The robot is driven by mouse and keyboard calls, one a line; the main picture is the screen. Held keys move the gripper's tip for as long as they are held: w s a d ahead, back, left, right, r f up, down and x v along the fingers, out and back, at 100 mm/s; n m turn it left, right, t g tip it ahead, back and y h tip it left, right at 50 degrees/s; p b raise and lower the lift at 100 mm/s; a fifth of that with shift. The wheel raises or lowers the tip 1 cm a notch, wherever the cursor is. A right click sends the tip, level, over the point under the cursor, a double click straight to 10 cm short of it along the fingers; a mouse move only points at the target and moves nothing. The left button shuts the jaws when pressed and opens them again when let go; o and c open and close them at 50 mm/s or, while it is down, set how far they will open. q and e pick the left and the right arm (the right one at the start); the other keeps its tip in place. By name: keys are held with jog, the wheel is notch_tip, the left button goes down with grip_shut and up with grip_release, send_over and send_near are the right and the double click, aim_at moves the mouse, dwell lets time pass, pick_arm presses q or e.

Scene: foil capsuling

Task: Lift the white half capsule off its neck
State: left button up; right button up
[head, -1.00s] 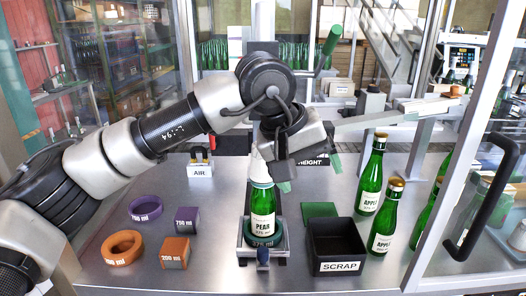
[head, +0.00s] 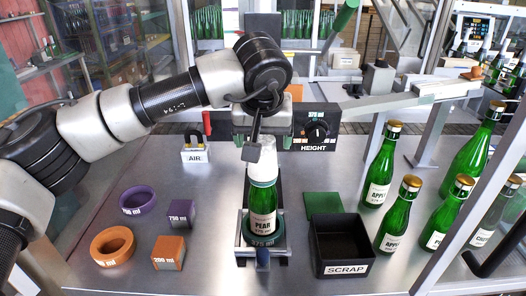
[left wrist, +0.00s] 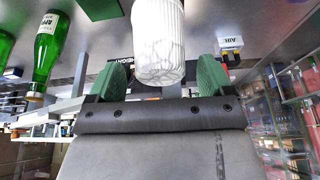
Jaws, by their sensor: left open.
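The white half capsule (head: 262,162) sits over the neck of the upright green PEAR bottle (head: 262,212). In the left wrist view the capsule (left wrist: 158,38) looks ribbed, with a crinkled end toward my gripper. My left gripper (head: 256,138) is at the capsule's upper end in the head view, partly hidden by its own body. In the left wrist view its two green-padded fingers (left wrist: 163,80) are open, one to each side of the capsule's end, with visible gaps. My right gripper is out of view.
The bottle stands in a dark holder (head: 262,252). A black SCRAP bin (head: 341,240) and several APPLE bottles (head: 398,213) are to the right.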

pick_arm(q)
jog(key=shift+w+f, duration=0.15)
jog(key=shift+f, duration=0.4)
jog(key=shift+w+f, duration=0.15)
jog(key=shift+f, duration=0.25)
jog(key=shift+w+f, duration=0.1)
jog(key=shift+f, duration=0.1)
jog(key=shift+c, duration=0.8)
jog(key=c, duration=0.6)
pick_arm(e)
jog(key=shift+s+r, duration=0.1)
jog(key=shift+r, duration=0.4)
pick_arm(q)
jog(key=shift+r, duration=0.15)
